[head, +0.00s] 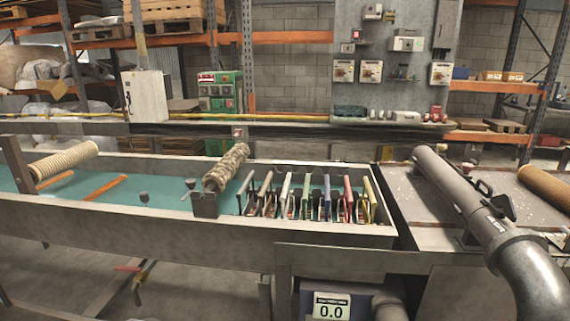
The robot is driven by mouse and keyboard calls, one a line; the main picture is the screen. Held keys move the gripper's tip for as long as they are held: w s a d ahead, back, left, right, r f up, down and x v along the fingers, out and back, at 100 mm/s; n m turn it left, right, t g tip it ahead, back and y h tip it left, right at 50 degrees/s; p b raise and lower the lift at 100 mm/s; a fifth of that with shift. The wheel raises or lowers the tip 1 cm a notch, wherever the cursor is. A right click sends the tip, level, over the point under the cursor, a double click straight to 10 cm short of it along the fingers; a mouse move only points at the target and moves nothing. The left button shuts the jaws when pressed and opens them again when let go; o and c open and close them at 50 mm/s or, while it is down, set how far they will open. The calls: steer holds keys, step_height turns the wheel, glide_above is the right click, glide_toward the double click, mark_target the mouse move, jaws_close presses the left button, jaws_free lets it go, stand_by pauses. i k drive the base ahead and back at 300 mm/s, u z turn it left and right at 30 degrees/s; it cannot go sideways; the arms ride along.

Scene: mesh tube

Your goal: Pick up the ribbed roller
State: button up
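A cream roller with rings along its length, the ribbed roller (63,160), lies tilted at the far left of the long trough. Its upper end points to the back right. My gripper is not in view. I cannot see anything holding the ribbed roller.
A rough mottled roller (226,167) rests on a dark block mid-trough. Several coloured upright plates (307,195) stand in a row right of it. Orange strips (106,187) lie near the ribbed roller. A thick grey pipe (463,195) and a brown roller (548,187) occupy the right.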

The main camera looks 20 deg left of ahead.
mark_target(216, 179)
steer(key=z, duration=0.4)
steer(key=k, duration=1.05)
steer(key=u, duration=1.05)
steer(key=i, duration=1)
steer(key=z, duration=0.05)
